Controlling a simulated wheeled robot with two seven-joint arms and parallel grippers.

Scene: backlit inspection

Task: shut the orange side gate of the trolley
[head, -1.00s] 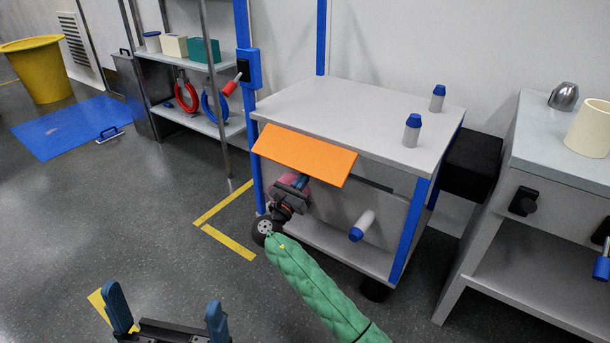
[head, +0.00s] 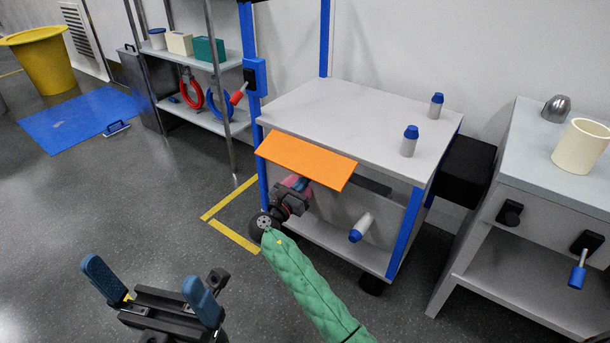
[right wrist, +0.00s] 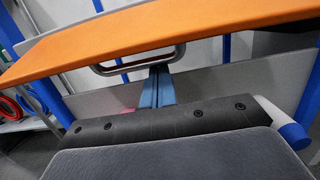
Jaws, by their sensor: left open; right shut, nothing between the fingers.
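The orange side gate (head: 307,160) of the trolley (head: 360,115) sticks out from the trolley's front side just below its top, tilted, with the opening below it uncovered. In the right wrist view the gate (right wrist: 150,42) crosses the top, with a metal bar handle (right wrist: 135,66) at its underside. My right gripper (head: 301,184) is under the gate, its fingers shut and empty. In the right wrist view its blue fingers (right wrist: 157,90) reach up close to the handle; I cannot tell whether they touch. My left gripper (head: 145,280) is open and empty over the floor at lower left.
Two blue-capped bottles (head: 410,142) stand on the trolley top; another bottle (head: 361,228) lies tilted inside. A side bench (head: 560,168) with a cream cup (head: 580,146) is at right. A shelf rack (head: 205,118) stands behind left.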

